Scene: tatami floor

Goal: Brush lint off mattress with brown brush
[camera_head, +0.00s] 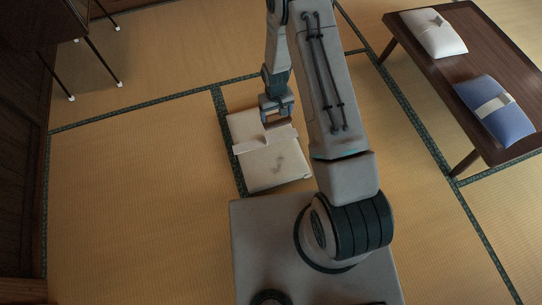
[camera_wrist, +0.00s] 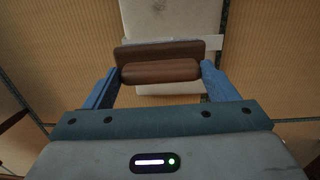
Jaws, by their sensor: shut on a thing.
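A small off-white mattress (camera_head: 276,164) lies on the tatami floor in front of my base. A grey patch that looks like lint (camera_head: 279,163) shows on its near part. A pale band crosses the mattress. In the wrist view the mattress (camera_wrist: 172,18) runs up from behind the brush. My gripper (camera_wrist: 160,82) has its blue fingers shut on the brown brush (camera_wrist: 160,71), one finger at each end. The brush is over the mattress; whether it touches the cloth I cannot tell. In the head view my gripper (camera_head: 277,112) is at the mattress's far end, and the brush is hard to make out there.
A low dark wooden table (camera_head: 468,60) stands at the right. It bears a white folded bundle (camera_head: 434,33) and a blue folded bundle (camera_head: 494,108). Thin dark furniture legs (camera_head: 103,62) stand at the upper left. The tatami left of the mattress is clear.

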